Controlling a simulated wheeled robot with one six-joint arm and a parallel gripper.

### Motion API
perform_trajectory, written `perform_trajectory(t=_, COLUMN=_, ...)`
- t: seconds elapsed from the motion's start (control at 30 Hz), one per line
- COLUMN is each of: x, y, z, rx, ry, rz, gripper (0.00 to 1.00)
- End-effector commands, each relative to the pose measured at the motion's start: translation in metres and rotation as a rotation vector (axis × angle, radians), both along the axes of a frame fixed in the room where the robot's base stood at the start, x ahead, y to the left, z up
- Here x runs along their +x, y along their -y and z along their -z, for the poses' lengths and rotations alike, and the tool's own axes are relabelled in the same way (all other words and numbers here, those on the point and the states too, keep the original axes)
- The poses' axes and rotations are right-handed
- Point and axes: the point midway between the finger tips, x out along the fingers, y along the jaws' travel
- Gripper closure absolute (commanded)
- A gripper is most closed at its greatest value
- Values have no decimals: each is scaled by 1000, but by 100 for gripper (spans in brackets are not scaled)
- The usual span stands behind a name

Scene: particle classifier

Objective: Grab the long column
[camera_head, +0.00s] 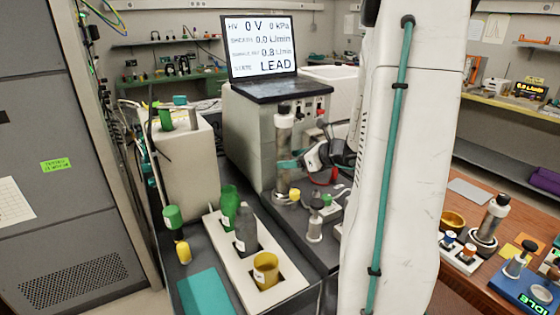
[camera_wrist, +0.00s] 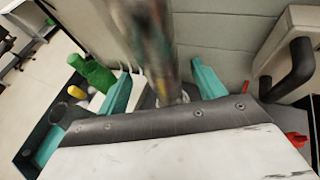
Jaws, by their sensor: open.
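The long column (camera_head: 282,140) is a grey metal cylinder standing upright against the front of the beige instrument. In the wrist view the column (camera_wrist: 150,40) is large and blurred, and it shows between my two teal fingers. My gripper (camera_head: 290,164) is at the column, around mid-height, coming from the right. In the wrist view my gripper (camera_wrist: 161,84) is open, with a visible gap between the column and each finger. The far finger is mostly hidden behind the column in the head view.
The instrument (camera_head: 250,130) carries a display screen (camera_head: 262,47). A white rack (camera_head: 222,234) with green, grey and yellow containers stands at the front left. A small valve-like fitting (camera_head: 315,222) stands just right of the column's foot. A wooden bench (camera_head: 480,205) with another, shorter column is at the right.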

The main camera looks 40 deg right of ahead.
Motion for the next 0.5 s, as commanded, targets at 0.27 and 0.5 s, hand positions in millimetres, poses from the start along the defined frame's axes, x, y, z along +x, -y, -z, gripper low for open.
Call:
perform_trajectory(t=0.27, x=39, y=-8, z=9, rx=-1, ry=0, rz=-7, gripper=31)
perform_trajectory(t=0.5, x=53, y=-12, z=14, rx=-2, ry=0, rz=-5, gripper=31)
